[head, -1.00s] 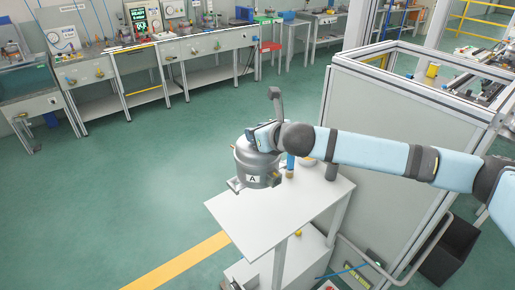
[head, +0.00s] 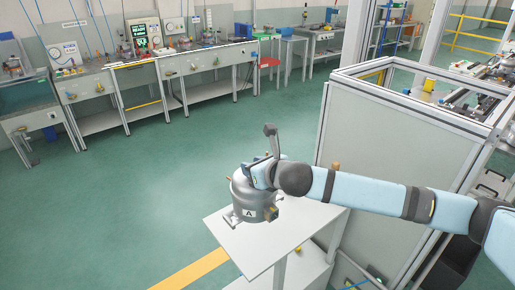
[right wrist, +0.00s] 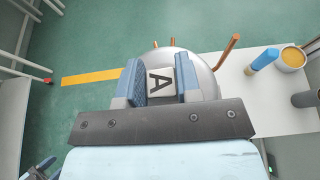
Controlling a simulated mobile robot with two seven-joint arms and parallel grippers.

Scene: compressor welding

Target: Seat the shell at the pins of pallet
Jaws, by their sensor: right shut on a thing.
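The shell (head: 243,197) is a grey metal cylinder with an "A" label, roughly upright, with small feet at its base. My right gripper (head: 262,172) is shut on its upper part.
In the right wrist view, a blue-handled tool (right wrist: 264,59), a cup with yellow contents (right wrist: 291,58) and a dark cylinder (right wrist: 304,98) stand on the white table. A tall grey enclosure (head: 390,140) stands behind the table at right. Open green floor lies left; workbenches line the back.

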